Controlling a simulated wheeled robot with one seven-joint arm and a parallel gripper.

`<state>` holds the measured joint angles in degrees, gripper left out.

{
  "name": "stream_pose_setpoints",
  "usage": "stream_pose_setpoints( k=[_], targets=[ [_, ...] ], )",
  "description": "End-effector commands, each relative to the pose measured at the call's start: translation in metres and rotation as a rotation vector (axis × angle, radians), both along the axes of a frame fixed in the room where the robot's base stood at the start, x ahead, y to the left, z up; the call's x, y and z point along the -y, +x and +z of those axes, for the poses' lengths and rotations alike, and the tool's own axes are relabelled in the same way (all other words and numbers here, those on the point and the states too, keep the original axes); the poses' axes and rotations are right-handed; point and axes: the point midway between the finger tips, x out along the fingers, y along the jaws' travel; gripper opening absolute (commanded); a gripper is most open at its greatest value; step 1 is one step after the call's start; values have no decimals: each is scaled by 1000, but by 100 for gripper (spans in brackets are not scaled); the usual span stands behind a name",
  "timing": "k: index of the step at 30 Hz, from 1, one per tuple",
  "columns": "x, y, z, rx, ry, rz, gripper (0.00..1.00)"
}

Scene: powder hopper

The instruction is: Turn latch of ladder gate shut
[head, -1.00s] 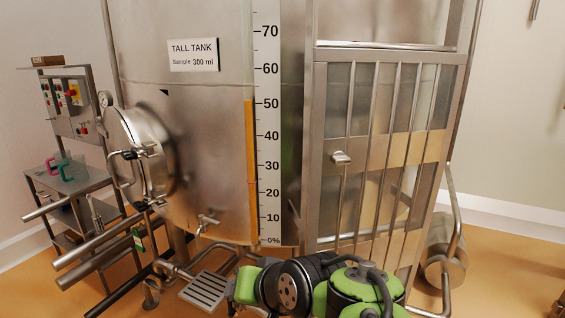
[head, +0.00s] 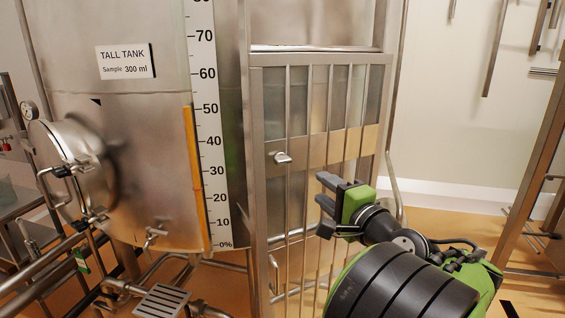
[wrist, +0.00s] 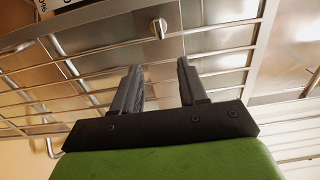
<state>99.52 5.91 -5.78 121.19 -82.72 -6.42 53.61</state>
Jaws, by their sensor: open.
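The ladder gate (head: 252,190) is a barred steel gate to the right of the tall tank. Its latch (head: 281,158) is a small metal knob on the gate's left side at mid height. The latch also shows near the top of the wrist view (wrist: 158,27), beyond my fingers. My gripper (head: 323,190) is open and empty, to the right of the latch and a little lower, apart from it. In the wrist view my gripper (wrist: 160,72) has its two dark fingers spread, with the gate's bars behind them. Whether the latch is turned shut, I cannot tell.
The tall tank (head: 130,190) with its level scale stands left of the gate. A round manway door (head: 75,165) and pipes stick out at the left. A metal frame (head: 530,150) stands at the right edge. The floor between gate and frame looks open.

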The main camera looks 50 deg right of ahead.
Motion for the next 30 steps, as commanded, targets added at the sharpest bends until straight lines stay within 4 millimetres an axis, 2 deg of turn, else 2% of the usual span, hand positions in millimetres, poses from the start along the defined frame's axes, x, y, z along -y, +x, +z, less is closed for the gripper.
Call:
stream_pose_setpoints(
  k=[5,18,24,30],
  targets=[
    [9,27,2,0,1,9,43],
    [54,124,3,-1,-1,8,43],
    [63,143,2,-3,-3,5,43],
    [64,143,0,-4,-2,3,43]
  ],
)
